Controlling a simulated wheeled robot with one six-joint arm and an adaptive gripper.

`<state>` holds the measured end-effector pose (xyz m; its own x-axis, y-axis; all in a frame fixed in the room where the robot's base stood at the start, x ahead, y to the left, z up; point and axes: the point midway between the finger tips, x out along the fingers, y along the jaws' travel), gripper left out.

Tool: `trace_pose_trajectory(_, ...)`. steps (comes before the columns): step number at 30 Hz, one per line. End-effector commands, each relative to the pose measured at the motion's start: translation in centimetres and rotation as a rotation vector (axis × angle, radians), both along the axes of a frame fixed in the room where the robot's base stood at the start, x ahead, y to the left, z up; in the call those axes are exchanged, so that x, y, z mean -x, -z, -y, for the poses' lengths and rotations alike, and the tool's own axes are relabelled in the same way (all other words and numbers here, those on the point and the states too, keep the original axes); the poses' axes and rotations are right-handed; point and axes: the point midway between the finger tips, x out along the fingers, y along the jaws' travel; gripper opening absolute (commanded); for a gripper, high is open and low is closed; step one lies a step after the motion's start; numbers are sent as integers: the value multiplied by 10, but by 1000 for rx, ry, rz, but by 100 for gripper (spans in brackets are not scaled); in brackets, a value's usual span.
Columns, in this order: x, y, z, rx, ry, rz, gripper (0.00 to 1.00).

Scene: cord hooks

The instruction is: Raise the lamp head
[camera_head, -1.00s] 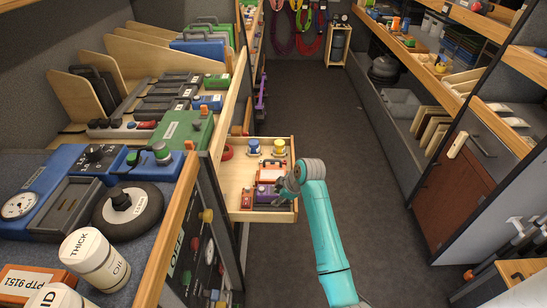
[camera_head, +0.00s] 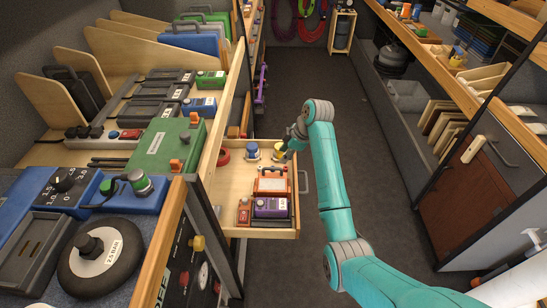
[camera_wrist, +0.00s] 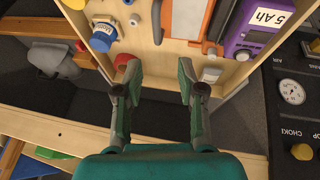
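I cannot pick out a lamp head with certainty. An orange-framed item (camera_head: 272,185) with a pale panel lies in the pulled-out wooden drawer (camera_head: 228,216) and may be a folding lamp. Part of it shows in the wrist view (camera_wrist: 218,22), cut off by the top edge. My gripper (camera_head: 290,143) is above the drawer's far right corner, by the yellow-topped item, apart from the orange item. In the wrist view my gripper (camera_wrist: 159,75) is open, its fingers spread with nothing between them.
A workbench with a green case (camera_head: 165,145) stands left, shelves right. The aisle floor (camera_head: 395,205) is clear.

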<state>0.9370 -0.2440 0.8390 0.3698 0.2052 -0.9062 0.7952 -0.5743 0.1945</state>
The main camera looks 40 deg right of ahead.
Motion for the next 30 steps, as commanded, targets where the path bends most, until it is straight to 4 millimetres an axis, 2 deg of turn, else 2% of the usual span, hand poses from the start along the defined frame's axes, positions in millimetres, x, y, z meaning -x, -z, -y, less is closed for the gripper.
trace_pose_trajectory(4,-2,4,-1,-1,-2,-2,39)
trace_pose_trajectory(8,-7,17,-4,-2,-2,-3,39)
trace_pose_trajectory(21,-34,82,-19,-1,-2,-4,39)
trace_pose_trajectory(30,-40,97,-22,0,-1,0,39)
